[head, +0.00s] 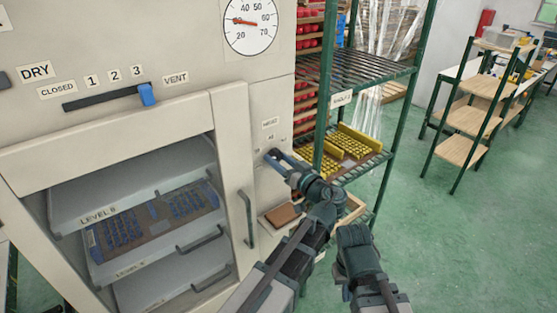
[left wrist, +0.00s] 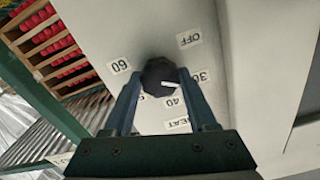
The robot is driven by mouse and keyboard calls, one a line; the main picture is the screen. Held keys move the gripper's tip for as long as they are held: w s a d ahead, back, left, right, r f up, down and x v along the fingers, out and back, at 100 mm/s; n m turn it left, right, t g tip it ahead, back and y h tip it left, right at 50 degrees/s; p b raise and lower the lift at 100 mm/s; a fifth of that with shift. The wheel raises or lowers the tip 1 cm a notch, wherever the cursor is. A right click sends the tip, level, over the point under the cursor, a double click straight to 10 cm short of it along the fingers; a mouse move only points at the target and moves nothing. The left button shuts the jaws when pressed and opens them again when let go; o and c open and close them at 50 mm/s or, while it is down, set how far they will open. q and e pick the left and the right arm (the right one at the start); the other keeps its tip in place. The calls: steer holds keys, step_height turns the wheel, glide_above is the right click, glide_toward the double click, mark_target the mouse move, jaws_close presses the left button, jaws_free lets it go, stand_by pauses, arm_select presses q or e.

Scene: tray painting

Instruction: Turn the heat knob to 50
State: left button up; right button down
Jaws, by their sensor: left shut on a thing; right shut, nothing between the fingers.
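The heat knob (left wrist: 160,76) is dark, on the oven's pale front panel, with a white pointer mark. The pointer points between the labels 30 (left wrist: 203,75) and 40 (left wrist: 172,102). The label 60 (left wrist: 119,66) is on the left and OFF (left wrist: 189,38) above; the label between 40 and 60 is mostly hidden by a finger. My left gripper (left wrist: 158,92) is shut on the knob, one finger each side; in the head view it (head: 272,157) reaches the panel and covers the knob. My right gripper (head: 347,286) is low at bottom centre, shut and empty, fingers hard to see.
A round dial (head: 250,24) above has its red needle near 30. The oven (head: 230,170) is open with trays inside; its handle (head: 248,218) is left of my left gripper. A green rack (head: 365,72) stands right of the panel. Green floor (head: 440,240) is clear on the right.

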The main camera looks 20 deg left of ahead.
arm_select(q)
steer(key=m, duration=0.5)
steer(key=shift+m, duration=0.3)
steer(key=m, duration=1.2)
steer(key=shift+m, duration=0.4)
steer(key=m, duration=0.4)
steer(key=shift+m, duration=0.7)
steer(key=o, duration=1.4)
steer(key=shift+c, duration=0.2)
